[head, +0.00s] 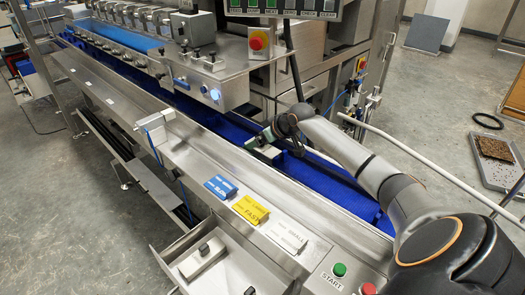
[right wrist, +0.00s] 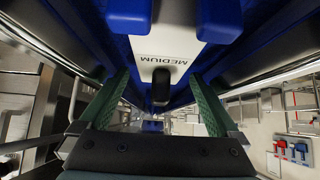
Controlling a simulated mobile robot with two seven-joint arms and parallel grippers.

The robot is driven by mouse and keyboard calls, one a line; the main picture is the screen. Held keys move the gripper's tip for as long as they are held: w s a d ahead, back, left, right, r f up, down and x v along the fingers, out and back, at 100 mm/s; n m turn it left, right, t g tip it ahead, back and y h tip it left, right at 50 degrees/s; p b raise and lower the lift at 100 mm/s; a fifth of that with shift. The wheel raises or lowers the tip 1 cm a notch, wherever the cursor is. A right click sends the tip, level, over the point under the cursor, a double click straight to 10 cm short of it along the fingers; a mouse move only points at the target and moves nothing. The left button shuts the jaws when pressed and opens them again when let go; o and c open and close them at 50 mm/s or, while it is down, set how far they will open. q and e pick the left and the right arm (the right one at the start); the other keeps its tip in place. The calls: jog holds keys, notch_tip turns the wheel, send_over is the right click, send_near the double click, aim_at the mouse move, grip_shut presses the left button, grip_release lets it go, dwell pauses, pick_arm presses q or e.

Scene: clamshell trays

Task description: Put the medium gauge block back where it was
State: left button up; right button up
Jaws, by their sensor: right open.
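The medium gauge block (right wrist: 168,50) is white with a black MEDIUM label and a dark knob (right wrist: 160,88). In the right wrist view it sits between blue parts, ahead of my right gripper (right wrist: 160,80). The green fingers are open on either side of the knob, with gaps showing, so they do not hold it. In the head view my right gripper (head: 262,138) is over the blue channel, and a pale piece of the block (head: 269,151) shows just below it. My left gripper is not in view.
An open steel drawer (head: 160,253) at the front holds a grey block with a dark knob (head: 202,256). Blue, yellow and white labelled plates (head: 250,209) lie along the steel ledge. A machine housing (head: 205,70) overhangs the blue channel (head: 325,182) behind my gripper.

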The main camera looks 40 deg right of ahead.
grip_shut()
dwell(0.8)
